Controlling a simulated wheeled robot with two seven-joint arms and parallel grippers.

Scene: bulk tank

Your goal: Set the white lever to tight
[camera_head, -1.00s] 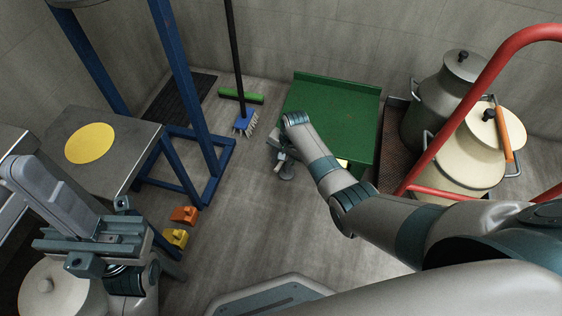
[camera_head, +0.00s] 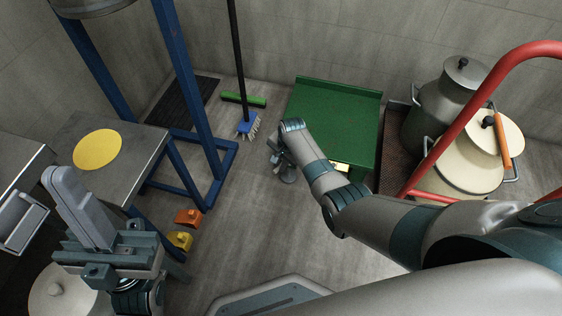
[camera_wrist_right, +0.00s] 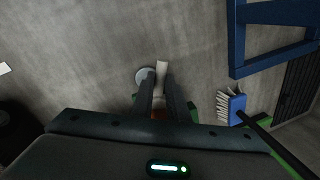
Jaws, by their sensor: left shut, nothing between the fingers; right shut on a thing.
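The white lever shows in the right wrist view as a small pale piece (camera_wrist_right: 162,68) at my right gripper's fingertips. My right gripper (camera_wrist_right: 160,80) is shut on it, beside a pale round disc (camera_wrist_right: 146,76). In the head view my right gripper (camera_head: 281,160) is low, at the left side of the green bench; my forearm and its small size hide the lever's detail, and I cannot tell its setting. My left gripper (camera_head: 62,178) is shut and empty at the lower left, its long grey fingers together, away from the lever.
A green bench (camera_head: 335,115) stands right of my right gripper. A blue frame (camera_head: 190,90), steel table with yellow disc (camera_head: 97,149), and orange (camera_head: 188,216) and yellow (camera_head: 180,239) blocks are left. Cans (camera_head: 465,160) and a red rail (camera_head: 470,110) are right.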

